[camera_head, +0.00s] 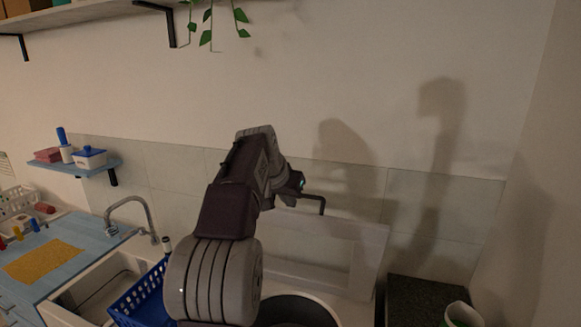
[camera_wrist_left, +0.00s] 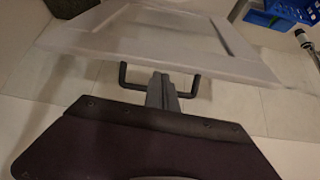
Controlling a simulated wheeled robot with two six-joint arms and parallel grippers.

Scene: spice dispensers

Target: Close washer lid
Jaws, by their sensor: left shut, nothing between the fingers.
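The washer lid (camera_head: 345,240) is a pale grey panel with a raised frame, standing open and tilted up behind the round washer opening (camera_head: 300,306). My left arm covers part of both. My left gripper (camera_head: 312,203) is shut and empty at the lid's upper edge in the head view. In the left wrist view the gripper (camera_wrist_left: 160,82) shows in front of the lid (camera_wrist_left: 150,32), which spans the upper part of the picture. I cannot tell whether it touches the lid. My right gripper is not in view.
A blue basket (camera_head: 140,298) and a sink with a curved tap (camera_head: 135,203) lie left of the washer. A dark block (camera_head: 425,297) stands to the right, with a white and green container (camera_head: 462,315) near it. The tiled wall (camera_head: 440,215) is close behind.

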